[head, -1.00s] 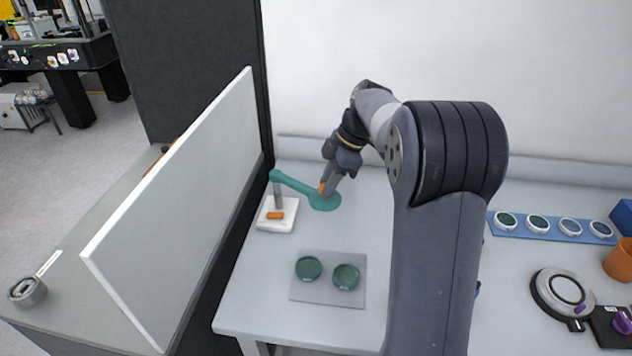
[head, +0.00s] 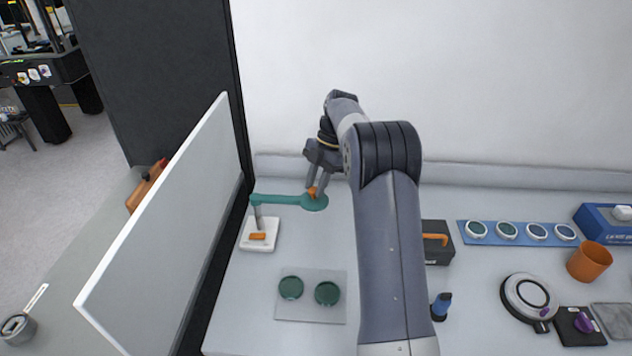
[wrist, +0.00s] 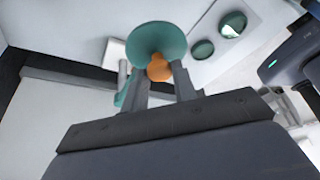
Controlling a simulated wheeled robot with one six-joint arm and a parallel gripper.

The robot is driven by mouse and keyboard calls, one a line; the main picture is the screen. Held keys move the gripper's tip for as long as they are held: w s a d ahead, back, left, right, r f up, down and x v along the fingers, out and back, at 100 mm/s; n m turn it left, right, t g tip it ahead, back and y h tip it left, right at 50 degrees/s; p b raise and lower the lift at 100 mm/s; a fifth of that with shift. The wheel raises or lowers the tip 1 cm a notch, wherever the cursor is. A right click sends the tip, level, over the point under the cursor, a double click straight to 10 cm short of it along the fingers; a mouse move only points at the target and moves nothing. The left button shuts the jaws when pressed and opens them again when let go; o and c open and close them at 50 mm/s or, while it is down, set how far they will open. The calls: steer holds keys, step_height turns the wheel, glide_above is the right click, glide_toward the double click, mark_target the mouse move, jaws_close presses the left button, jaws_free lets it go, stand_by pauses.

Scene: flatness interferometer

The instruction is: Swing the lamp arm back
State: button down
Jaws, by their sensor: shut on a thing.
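The green lamp arm (head: 278,199) reaches right from a grey post on a white base (head: 260,234) that has an orange block on it. The arm ends in a round green lamp head (head: 318,204) with an orange knob (head: 312,192). My gripper (head: 317,188) is shut on the orange knob from above. In the wrist view the knob (wrist: 159,68) sits between my two grey fingers, with the green disc (wrist: 157,42) just beyond it. Part of the lamp arm is hidden behind a finger there.
A grey mat (head: 311,312) with two dark green discs lies in front of the lamp. A white upright panel (head: 165,240) stands to the left. A blue strip with several round pieces (head: 517,234), an orange cup (head: 589,262) and a round instrument (head: 530,297) are to the right.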

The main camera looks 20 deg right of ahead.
steer(key=shift+w, duration=0.1)
steer(key=c, duration=1.1)
jaws_free()
steer(key=shift+c, duration=0.2)
steer(key=v, duration=1.1)
steer(key=shift+a+f, duration=0.1)
steer(key=x, duration=1)
steer(key=shift+a+f, duration=0.1)
steer(key=shift+f, duration=0.3)
steer(key=shift+r, duration=0.15)
